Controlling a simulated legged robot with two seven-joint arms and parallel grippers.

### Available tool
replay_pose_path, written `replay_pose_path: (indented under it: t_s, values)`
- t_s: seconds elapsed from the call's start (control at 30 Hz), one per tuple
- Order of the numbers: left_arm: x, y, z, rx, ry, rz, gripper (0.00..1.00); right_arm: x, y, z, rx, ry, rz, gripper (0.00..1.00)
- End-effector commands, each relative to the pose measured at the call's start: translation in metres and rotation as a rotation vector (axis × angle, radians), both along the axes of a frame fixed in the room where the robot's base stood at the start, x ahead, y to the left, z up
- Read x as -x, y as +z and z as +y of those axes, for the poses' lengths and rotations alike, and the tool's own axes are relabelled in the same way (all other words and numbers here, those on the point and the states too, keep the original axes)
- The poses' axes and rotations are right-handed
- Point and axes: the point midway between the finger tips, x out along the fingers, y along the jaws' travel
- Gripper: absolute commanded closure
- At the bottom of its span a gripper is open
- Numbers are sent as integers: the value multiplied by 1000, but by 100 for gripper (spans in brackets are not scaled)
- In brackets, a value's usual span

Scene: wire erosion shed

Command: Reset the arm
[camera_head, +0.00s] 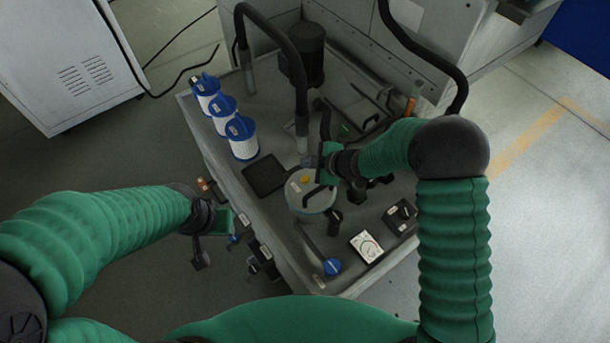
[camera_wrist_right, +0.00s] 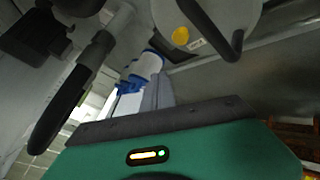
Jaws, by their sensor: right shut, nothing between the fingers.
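My right arm reaches in from the right in the head view. Its gripper (camera_head: 328,163) is shut and empty, just above and beside a round pale canister (camera_head: 312,198) with a yellow button and a black handle. The canister's top also shows at the upper edge of the right wrist view (camera_wrist_right: 225,18). I cannot tell whether gripper and canister touch. My left arm comes in from the left. Its gripper (camera_head: 203,252) hangs outside the tray's left edge, and its fingers are too small and dark to read.
A grey machine tray (camera_head: 218,148) holds blue-capped white filters (camera_head: 241,138), a dark pump (camera_head: 306,55), a white gauge (camera_head: 366,246), a black switch box (camera_head: 400,216) and a blue knob (camera_head: 332,267). A black hose (camera_head: 272,32) arches over it. Floor is clear at right.

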Motion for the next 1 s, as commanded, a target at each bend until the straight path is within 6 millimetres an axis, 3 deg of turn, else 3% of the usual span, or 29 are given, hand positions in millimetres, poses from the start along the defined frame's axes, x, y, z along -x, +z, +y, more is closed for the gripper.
replay_pose_path:
  t_s: [0.23,0.27,0.37,0.47,0.5,0.6,0.7,0.8,1.0]
  values:
    - [0,0,0,0,0,0,64,-1,3,-5,4,-25,5,100]
    - [0,0,0,0,0,0,64,-1,7,-11,8,-58,10,100]
    - [0,0,0,0,0,0,64,4,32,-55,27,-286,68,100]
    - [0,0,0,0,0,0,64,43,61,-122,28,-654,194,100]
    - [0,0,0,0,0,0,64,68,69,-145,15,-806,259,100]
    - [0,0,0,0,0,0,64,140,81,-182,-39,-1134,432,100]
    - [0,0,0,0,0,0,64,199,84,-192,-101,-1353,584,100]
    - [0,0,0,0,0,0,64,232,85,-190,-141,-1464,679,100]
    - [0,0,0,0,0,0,64,241,84,-189,-152,-1494,710,100]
